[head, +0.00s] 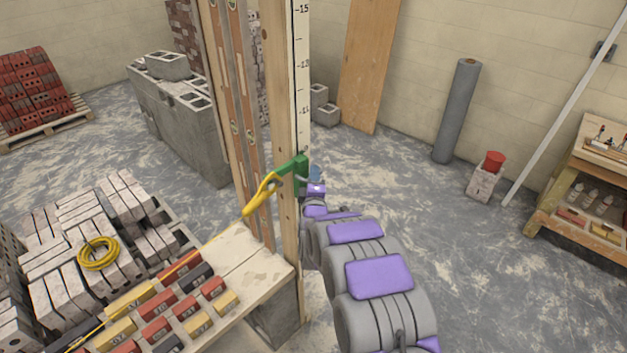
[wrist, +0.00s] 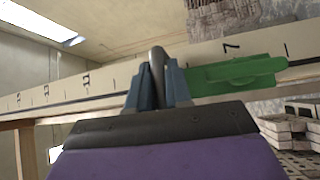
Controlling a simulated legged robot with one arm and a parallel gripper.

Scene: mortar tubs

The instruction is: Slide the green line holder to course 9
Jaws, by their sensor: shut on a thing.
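The green line holder (head: 300,174) sits on the front of the upright wooden pole, over the white numbered scale strip (head: 302,80). It lies below the lowest clearly marked number in the head view. My gripper (head: 314,180) is at its right side. In the wrist view the holder (wrist: 235,74) lies just right of my fingers (wrist: 158,88), which are shut on a dark grey peg, seemingly the holder's knob. Its joint with the holder is hidden. A mark like a 7 shows above the holder; other digits are hard to read.
A wooden board (head: 250,255) with coloured blocks stands below left, beside stacked grey bricks (head: 75,235) and a yellow line coil (head: 98,253). A block wall (head: 180,130) stands behind left. The strip above the holder looks clear. A shelf bench (head: 590,185) is far right.

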